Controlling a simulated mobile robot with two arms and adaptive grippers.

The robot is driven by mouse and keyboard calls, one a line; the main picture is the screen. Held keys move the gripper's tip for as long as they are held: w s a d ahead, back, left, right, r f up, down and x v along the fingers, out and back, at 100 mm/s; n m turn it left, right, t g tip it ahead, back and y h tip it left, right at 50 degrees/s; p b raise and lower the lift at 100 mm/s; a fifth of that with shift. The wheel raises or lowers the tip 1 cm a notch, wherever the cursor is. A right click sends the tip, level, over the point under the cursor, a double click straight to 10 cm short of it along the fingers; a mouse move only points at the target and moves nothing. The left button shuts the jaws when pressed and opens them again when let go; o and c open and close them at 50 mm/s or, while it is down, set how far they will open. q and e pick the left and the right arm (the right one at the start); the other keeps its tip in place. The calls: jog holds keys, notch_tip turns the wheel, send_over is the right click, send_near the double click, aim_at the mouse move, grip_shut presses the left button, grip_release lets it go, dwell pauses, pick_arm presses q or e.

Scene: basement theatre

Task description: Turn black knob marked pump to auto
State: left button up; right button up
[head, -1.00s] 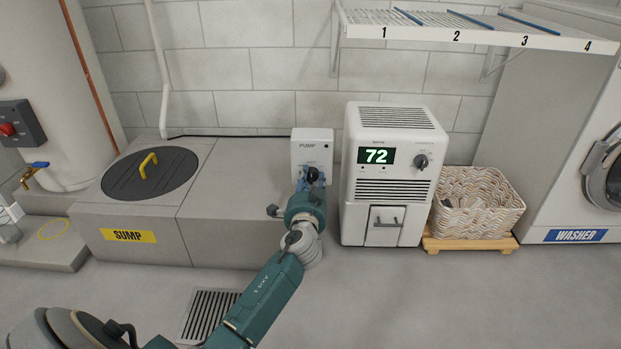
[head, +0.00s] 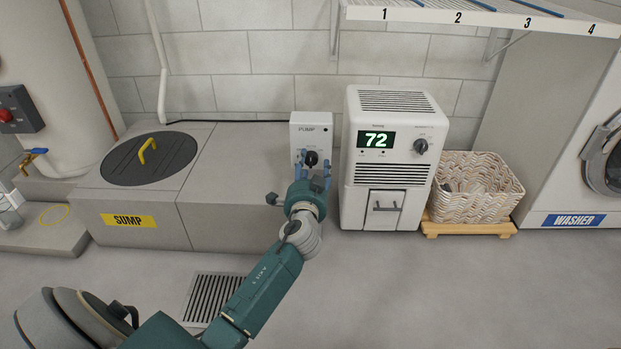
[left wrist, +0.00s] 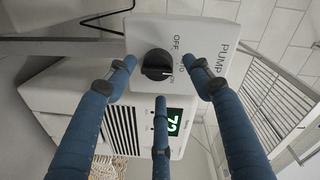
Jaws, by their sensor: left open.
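In the wrist view the fingers (left wrist: 162,80) look clear of the knob, with nothing held. My right gripper is out of view.
A white dehumidifier (head: 392,160) reading 72 stands close right of the pump box. The sump lid (head: 149,160) is to the left. A wire shelf (head: 480,15) hangs above right. A woven basket (head: 478,188) and washer (head: 570,150) are further right.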

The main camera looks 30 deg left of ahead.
pick_arm(q)
jog(key=v, duration=1)
jog(key=shift+d+r, duration=0.1)
jog(key=shift+d, duration=0.05)
